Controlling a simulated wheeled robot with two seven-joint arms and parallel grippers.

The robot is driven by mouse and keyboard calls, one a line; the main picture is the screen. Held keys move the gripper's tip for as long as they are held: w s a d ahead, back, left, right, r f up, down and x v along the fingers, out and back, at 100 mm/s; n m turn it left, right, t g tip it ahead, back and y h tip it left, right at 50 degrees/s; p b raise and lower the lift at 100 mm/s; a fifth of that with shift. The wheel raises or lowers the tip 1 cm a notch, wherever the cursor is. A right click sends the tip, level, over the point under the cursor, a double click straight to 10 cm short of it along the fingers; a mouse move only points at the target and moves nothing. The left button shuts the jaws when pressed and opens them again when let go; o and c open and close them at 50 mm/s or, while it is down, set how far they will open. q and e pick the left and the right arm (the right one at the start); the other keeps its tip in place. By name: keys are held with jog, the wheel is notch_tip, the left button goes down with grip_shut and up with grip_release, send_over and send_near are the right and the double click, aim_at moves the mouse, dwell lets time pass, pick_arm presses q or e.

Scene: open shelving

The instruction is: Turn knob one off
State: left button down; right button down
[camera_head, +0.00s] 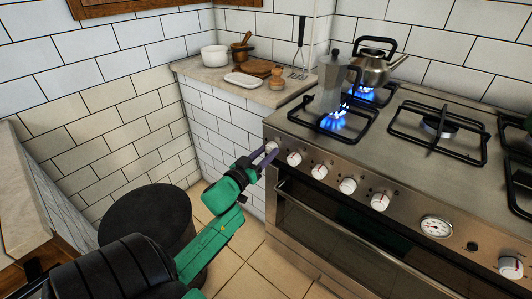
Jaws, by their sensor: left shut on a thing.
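The stove (400,160) has a row of white knobs along its front panel. Knob one (271,147) is the leftmost one. My left gripper (268,156) is at this knob, its fingers shut on it; the fingers hide part of the knob. The other knobs, such as the second (294,159) and third (319,171), stand free to its right. Blue flames (334,122) burn under the moka pot (332,85) at the front left burner. More blue flames (368,93) burn under the kettle (372,67) behind it. My right gripper does not show.
A counter (215,78) at the back left holds a white pot (215,56), a mortar, a board and a pepper mill. A dark round stool (147,222) stands left of my arm. The oven handle (340,222) runs below the knobs. Tiled floor shows between stool and stove.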

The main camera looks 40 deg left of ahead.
pick_arm(q)
jog(key=m, duration=0.3)
jog(key=shift+p, duration=0.35)
jog(key=m, duration=0.3)
jog(key=shift+f, duration=0.1)
jog(key=m, duration=0.3)
jog(key=shift+m+t, duration=0.3)
jog(key=shift+m, duration=0.1)
jog(key=shift+m+h, duration=0.3)
jog(key=shift+m, duration=1.7)
jog(key=shift+b, duration=0.3)
jog(key=shift+c, duration=1.8)
grip_release()
